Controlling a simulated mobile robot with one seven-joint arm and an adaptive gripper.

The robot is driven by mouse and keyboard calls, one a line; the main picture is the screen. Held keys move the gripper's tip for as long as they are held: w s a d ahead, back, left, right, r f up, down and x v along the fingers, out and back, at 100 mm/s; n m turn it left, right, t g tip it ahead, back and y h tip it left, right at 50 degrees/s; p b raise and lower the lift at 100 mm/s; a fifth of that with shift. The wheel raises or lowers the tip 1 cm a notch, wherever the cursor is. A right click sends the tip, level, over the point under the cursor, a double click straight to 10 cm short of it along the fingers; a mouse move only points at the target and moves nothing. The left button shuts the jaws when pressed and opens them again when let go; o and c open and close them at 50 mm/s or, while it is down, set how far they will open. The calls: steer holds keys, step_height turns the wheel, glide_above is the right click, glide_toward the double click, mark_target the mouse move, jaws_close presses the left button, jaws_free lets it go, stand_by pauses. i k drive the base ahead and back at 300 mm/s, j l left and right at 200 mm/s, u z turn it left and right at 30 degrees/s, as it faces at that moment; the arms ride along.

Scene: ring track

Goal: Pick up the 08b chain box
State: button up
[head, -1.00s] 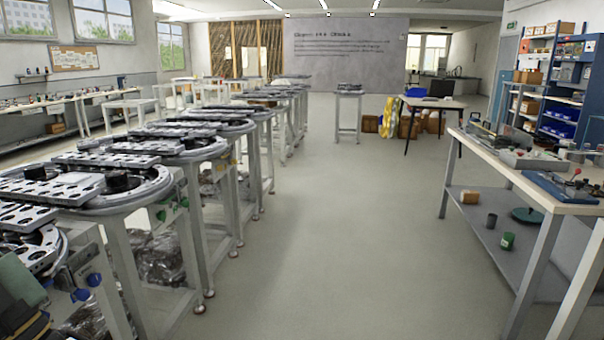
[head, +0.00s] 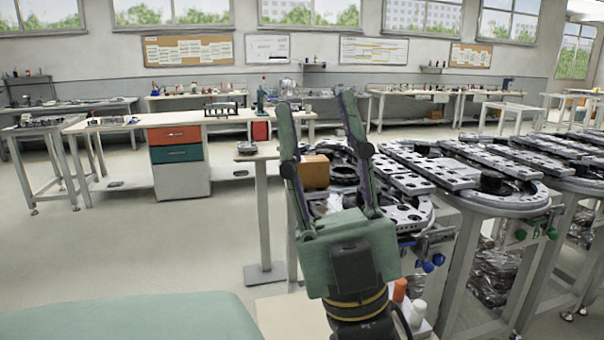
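A brown cardboard box (head: 315,171) shows between the fingers of my gripper in the head view, at the left edge of the nearest ring track (head: 408,213). No label on it can be read, so I cannot tell if it is the 08b chain box. My gripper (head: 317,102), green with dark inner pads, points up and away with its fingers spread wide. It is open and nothing is seen held. The left finger hides the box's left side, and I cannot tell the depth gap between gripper and box.
Several ring tracks on metal frames run along the right. A narrow stand (head: 262,212) is just left of the box. A workbench with a drawer unit (head: 178,162) stands behind left. Orange (head: 400,290) and white (head: 417,313) bottles are close beside my gripper. The floor at left is clear.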

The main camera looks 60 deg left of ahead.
mark_target(313, 171)
steer(key=l+u, duration=0.1)
steer(key=u, duration=1.25)
steer(key=j+u, duration=0.1)
steer(key=u, duration=0.35)
steer(key=z, duration=0.3)
steer(key=i+j+z, duration=0.15)
steer(key=j+z, duration=0.3)
steer(key=i+j+z, duration=0.1)
steer(key=j+z, duration=0.5)
steer(key=j, duration=0.45)
steer(key=j+z, duration=0.2)
steer(key=j, duration=0.45)
steer(key=k+j, duration=0.1)
steer(key=j, duration=1.1)
steer(key=k+j, duration=0.15)
steer(key=j, duration=0.45)
